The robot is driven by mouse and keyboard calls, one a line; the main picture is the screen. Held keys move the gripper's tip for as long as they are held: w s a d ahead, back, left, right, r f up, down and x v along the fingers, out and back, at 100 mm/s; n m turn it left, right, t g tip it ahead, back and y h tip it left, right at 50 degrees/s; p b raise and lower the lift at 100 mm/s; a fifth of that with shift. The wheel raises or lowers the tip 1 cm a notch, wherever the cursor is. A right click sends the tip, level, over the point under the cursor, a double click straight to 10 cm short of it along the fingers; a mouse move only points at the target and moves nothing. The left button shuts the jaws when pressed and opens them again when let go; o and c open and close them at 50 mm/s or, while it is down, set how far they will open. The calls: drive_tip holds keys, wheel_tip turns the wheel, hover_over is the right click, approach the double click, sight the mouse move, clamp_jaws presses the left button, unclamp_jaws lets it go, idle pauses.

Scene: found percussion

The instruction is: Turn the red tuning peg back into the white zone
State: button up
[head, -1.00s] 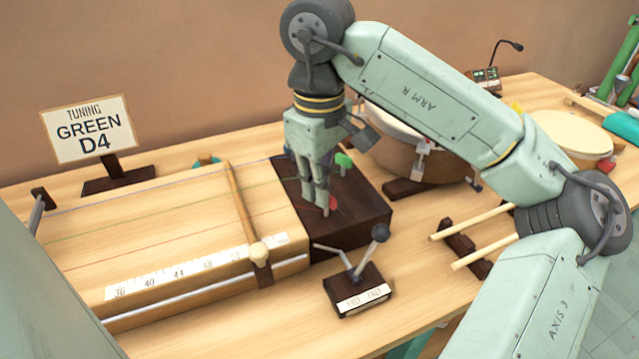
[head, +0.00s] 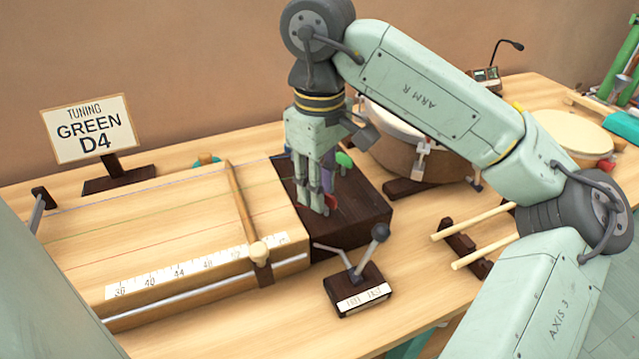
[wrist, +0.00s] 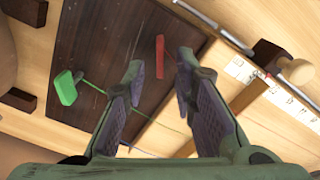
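The red tuning peg (wrist: 160,57) stands on the dark peg block (head: 362,222), between the fingertips of my gripper (wrist: 160,68) in the wrist view. Gaps show between the peg and both fingers, and I cannot tell how high the fingertips are above the block. I cannot make out the white zone.
The stringed board with a white ruler (head: 190,268) and a slanted bar (head: 243,208) lies left of the block. A small lever box (head: 358,295) stands in front. Drums (head: 400,135) and two sticks (head: 480,238) are to the right.

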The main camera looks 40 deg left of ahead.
wheel_tip(320, 180, up, 12)
idle(0.4)
drive_tip(key=shift+f, duration=0.1)
idle(0.4)
